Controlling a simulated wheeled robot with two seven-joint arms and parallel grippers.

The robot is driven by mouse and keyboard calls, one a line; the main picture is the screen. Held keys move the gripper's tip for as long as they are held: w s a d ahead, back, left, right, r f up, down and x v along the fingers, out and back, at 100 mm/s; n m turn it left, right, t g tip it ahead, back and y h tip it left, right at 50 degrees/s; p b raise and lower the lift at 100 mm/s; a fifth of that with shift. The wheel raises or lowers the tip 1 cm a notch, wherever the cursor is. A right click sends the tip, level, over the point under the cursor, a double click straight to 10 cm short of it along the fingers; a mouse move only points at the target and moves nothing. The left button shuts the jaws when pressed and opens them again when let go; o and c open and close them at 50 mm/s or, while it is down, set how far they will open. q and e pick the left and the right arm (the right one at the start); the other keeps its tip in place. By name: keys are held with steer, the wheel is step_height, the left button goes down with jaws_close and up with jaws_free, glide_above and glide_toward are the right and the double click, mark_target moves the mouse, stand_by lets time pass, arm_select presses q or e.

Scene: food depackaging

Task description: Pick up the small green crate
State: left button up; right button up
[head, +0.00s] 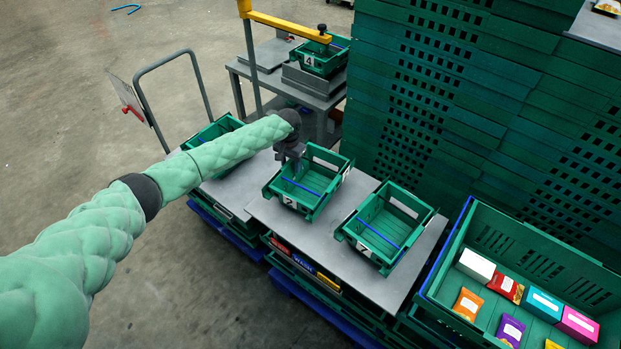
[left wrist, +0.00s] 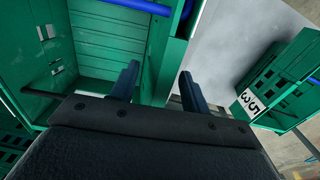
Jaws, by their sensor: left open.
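Several small green crates are in view. The one at my left gripper (head: 296,164) is an open, empty-looking crate (head: 318,206) with a blue bar across it and a numbered white label, on a grey platform. My left gripper comes down at its far-left rim. In the left wrist view the open fingers (left wrist: 158,82) point at this crate (left wrist: 105,45), and its wall shows between and beyond them. I cannot tell whether they touch it. A second small crate (head: 385,222) stands to the right, apart from it. My right gripper is not in view.
A large green crate (head: 540,240) with several food packets stands at the lower right. A stack of green crates (head: 440,80) rises behind. Another small crate (head: 213,130) stands left, partly behind my arm. A crate marked 4 (head: 318,62) sits on a back table. Bare grey platform (head: 350,255) lies between the crates.

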arm_select(q)
steer(key=shift+f, duration=0.25)
steer(key=shift+c, duration=0.5)
jaws_close()
steer(key=shift+r, duration=0.1)
steer(key=shift+r, duration=0.1)
